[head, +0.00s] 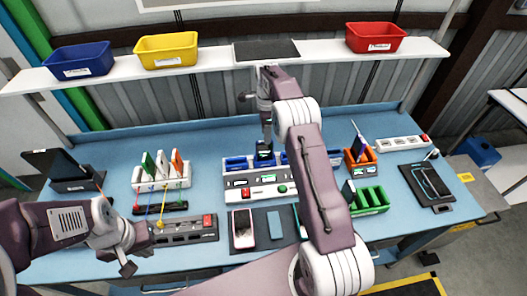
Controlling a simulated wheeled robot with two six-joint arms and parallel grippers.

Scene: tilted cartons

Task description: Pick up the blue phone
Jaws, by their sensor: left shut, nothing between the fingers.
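A flat blue-teal slab (275,225), possibly the blue phone, lies on a dark mat in the front middle of the table, partly beside my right arm. A pink-edged phone (243,228) lies to its left. My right gripper (264,150) points down at the back of a white fixture with blue slots (237,163). It is too small and dark to tell whether its jaws are open or hold anything. My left gripper (138,248) is shut and empty at the front left, near a grey strip with a red switch. My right arm hides part of the fixture and mat.
A white rack (161,178) holds upright coloured cards. A dark stand (72,180) is at the left. An orange holder (360,160), a green tray (370,200) and a black pad (428,187) are at the right. Bins line the shelf (215,66) behind.

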